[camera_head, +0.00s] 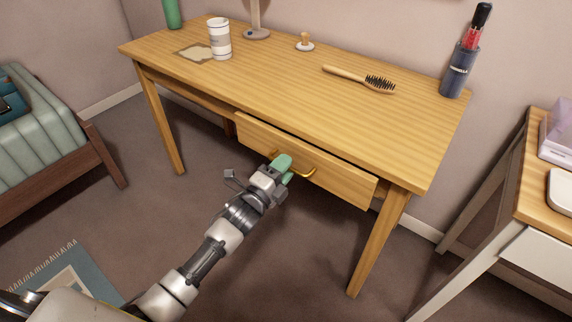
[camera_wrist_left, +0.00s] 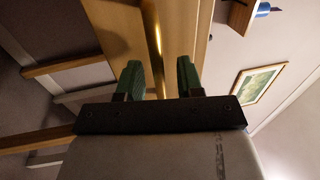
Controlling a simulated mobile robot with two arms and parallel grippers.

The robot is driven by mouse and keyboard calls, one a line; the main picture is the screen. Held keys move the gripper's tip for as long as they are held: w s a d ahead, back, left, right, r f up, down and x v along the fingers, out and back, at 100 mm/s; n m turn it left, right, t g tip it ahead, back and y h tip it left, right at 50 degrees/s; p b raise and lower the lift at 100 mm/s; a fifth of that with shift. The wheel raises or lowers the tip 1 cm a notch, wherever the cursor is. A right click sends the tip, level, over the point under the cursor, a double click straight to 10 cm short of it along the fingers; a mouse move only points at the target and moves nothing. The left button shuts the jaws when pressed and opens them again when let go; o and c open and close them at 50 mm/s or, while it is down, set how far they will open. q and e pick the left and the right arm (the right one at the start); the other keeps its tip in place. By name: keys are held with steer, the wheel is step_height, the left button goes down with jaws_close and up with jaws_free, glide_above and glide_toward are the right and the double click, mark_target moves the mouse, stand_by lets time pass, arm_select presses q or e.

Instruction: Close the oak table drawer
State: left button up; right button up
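The oak table (camera_head: 270,90) stands against the wall. Its drawer (camera_head: 345,182) has a wooden front that appears to stand slightly out from the table frame. A curved gold handle (camera_head: 306,173) is on the drawer front, partly hidden by my gripper. My left gripper (camera_head: 283,168), with green fingertips, is at the drawer front by the handle. In the left wrist view, its two fingers (camera_wrist_left: 160,80) are apart, with the gold handle (camera_wrist_left: 156,28) showing between and beyond them. I cannot tell whether they touch it. My right gripper is not in view.
A bed (camera_head: 50,165) is at left and a white-drawered side table (camera_head: 535,190) at right.

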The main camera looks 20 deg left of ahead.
arm_select(q)
steer(key=shift+w+d+r, duration=0.1)
steer(key=shift+w+d, duration=0.05)
steer(key=shift+w, duration=0.25)
jaws_close()
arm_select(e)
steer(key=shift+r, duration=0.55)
